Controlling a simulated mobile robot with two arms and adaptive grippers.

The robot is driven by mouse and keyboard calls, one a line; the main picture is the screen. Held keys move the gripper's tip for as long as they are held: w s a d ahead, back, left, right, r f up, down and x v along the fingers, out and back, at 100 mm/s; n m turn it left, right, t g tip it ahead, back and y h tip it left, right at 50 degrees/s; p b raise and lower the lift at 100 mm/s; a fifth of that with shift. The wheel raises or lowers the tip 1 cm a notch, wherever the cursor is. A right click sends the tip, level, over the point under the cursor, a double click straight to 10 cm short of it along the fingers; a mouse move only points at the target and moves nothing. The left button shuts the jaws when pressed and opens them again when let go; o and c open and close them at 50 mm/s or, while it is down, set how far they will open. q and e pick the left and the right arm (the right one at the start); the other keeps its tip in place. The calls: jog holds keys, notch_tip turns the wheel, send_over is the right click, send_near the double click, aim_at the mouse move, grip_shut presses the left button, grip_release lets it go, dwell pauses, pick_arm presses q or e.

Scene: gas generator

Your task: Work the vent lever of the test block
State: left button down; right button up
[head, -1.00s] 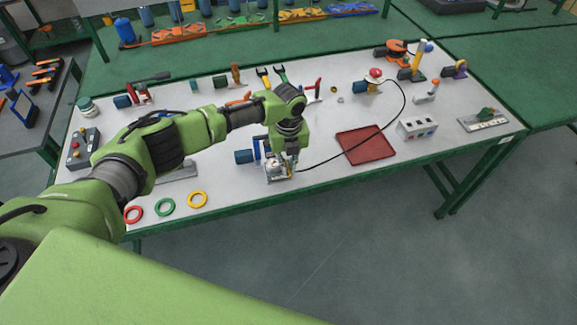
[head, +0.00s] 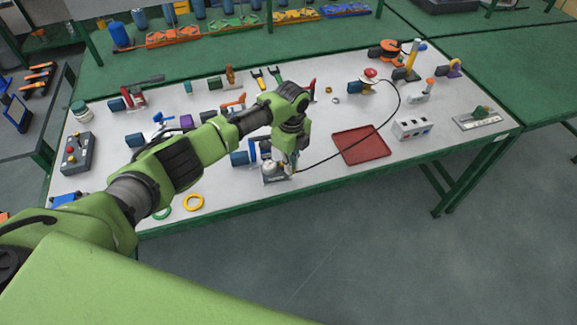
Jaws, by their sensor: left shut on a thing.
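The test block (head: 274,174), a small grey metal block, sits near the front edge of the white table top, left of the red tray. A black cable runs from its side. My left gripper (head: 289,168) reaches down from above and is at the block's right side, shut on its vent lever. The fingers and wrist hide most of the lever, so its exact angle cannot be told. My right gripper is not in view.
A blue-handled fixture (head: 247,154) stands just behind and left of the block. The red tray (head: 361,147) lies to the right.

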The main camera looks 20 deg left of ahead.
pick_arm(q)
jog(key=n, duration=0.2)
jog(key=w+n, duration=0.1)
jog(key=n, duration=0.2)
jog(key=shift+w+d+n, duration=0.25)
jog(key=shift+w+n, duration=0.05)
jog(key=shift+w, duration=0.05)
jog(key=shift+w+a+n+b, duration=0.1)
jog(key=shift+w+n, duration=0.15)
jog(key=shift+n, duration=0.6)
jog(key=shift+w+a+n+b, duration=0.15)
jog(key=shift+w+n, duration=0.1)
jog(key=shift+n, duration=0.65)
jog(key=shift+w+a+n+b, duration=0.1)
jog(key=shift+w+n, duration=0.15)
jog(key=shift+n, duration=0.6)
jog(key=c, duration=2.2)
grip_release()
jog(key=shift+o, duration=0.2)
notch_tip(320, 180, up, 12)
